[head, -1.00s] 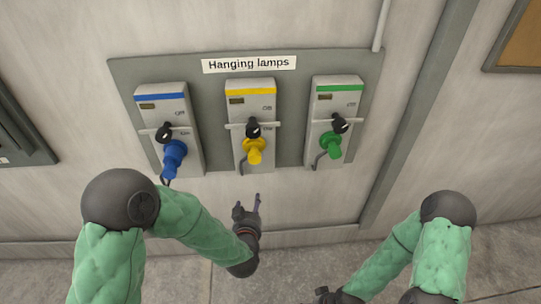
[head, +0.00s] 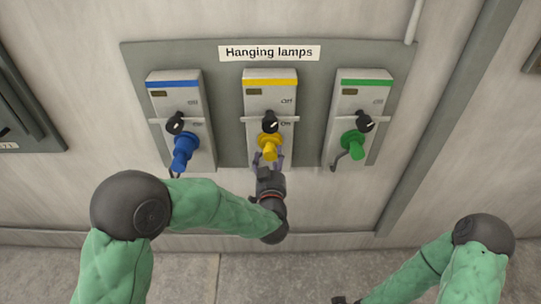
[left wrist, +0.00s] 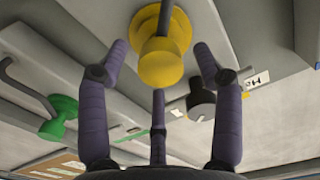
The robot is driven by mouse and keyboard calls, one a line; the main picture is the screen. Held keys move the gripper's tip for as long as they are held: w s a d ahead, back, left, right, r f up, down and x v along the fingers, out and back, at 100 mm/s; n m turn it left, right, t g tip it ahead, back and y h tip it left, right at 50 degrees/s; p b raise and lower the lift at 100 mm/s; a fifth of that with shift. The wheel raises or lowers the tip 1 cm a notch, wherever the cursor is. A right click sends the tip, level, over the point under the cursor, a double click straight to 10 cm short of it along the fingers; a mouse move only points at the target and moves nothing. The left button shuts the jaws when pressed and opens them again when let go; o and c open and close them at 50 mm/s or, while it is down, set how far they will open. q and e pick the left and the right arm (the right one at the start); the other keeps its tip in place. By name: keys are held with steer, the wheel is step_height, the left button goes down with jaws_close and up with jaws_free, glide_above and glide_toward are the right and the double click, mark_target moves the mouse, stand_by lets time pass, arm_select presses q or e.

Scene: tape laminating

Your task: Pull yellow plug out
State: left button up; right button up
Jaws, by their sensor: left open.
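The yellow plug (head: 269,148) sits in the lower part of the middle box (head: 270,92), which has a yellow stripe. My left gripper (head: 267,161) is just below and in front of the plug in the head view. In the left wrist view the yellow plug (left wrist: 160,62) lies between the spread fingers of my left gripper (left wrist: 160,62), which are open with visible gaps to it.
A blue plug (head: 183,152) is on the left box and a green plug (head: 352,144) on the right box, each below a black knob. All three boxes hang on a grey panel (head: 226,152) labelled "Hanging lamps". The wall below the panel is bare.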

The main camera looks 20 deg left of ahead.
mark_target(270, 145)
arm_select(q)
steer(key=shift+b+x, duration=0.3)
steer(key=shift+x, duration=1.35)
steer(key=shift+s, duration=0.1)
